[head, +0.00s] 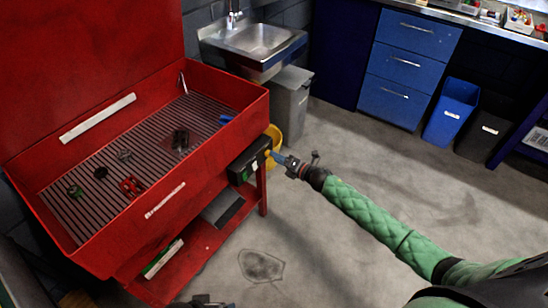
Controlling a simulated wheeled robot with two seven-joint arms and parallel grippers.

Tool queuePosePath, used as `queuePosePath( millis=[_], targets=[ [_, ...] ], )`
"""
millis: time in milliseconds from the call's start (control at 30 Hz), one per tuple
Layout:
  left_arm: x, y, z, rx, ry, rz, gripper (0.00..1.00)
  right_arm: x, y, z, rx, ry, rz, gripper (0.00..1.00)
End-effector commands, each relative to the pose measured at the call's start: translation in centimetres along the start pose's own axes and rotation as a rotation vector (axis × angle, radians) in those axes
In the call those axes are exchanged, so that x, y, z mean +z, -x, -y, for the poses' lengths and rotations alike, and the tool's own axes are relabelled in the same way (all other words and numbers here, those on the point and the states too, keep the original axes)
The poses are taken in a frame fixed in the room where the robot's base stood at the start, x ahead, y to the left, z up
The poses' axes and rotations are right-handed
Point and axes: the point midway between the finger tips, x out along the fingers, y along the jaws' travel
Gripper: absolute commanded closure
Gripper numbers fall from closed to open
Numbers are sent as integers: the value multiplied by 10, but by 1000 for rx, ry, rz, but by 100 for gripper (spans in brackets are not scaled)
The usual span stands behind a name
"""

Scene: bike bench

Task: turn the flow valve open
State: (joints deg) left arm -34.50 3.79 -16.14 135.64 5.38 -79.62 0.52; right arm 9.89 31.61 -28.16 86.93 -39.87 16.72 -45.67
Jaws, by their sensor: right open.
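A black box (248,161) is mounted on the front right of the red parts washer (226,140). A small yellow spot at its right end may be the valve's knob, but it is too small to tell. My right gripper (277,157), on the green-sleeved arm, is open, its blue-grey fingers close to that end of the box. I cannot tell whether they touch it. A small blue piece (226,119) lies at the right inside wall of the basin. What seems to be my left gripper (205,302) is cut off by the bottom edge.
Several small parts, including a red one (130,186), lie on the washer's ribbed floor. A yellow bucket (275,134) and grey bin (291,95) stand behind the gripper, below the sink (260,40). Blue drawers (408,65) are at the back. The concrete floor is mostly clear.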

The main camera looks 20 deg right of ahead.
Motion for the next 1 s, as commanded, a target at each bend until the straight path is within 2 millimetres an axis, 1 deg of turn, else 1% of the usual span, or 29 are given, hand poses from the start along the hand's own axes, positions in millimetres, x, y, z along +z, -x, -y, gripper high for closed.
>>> queuePosePath(
  millis=[33,200,400,533,1000],
  targets=[
    [2,-5,-1,3,-1,-1,26,-1,9,2,-1,1,-1,52],
    [2,-14,-7,20,-5,-20,26,0,34,3,-2,0,-2,52],
    [0,-18,-14,36,-9,-39,26,2,51,2,-1,-2,-1,52],
    [1,-20,-14,36,-8,-39,26,2,54,2,-2,-2,-2,52],
    [0,-18,-11,29,-8,-44,26,2,54,2,-1,-6,-1,52]
  ],
)
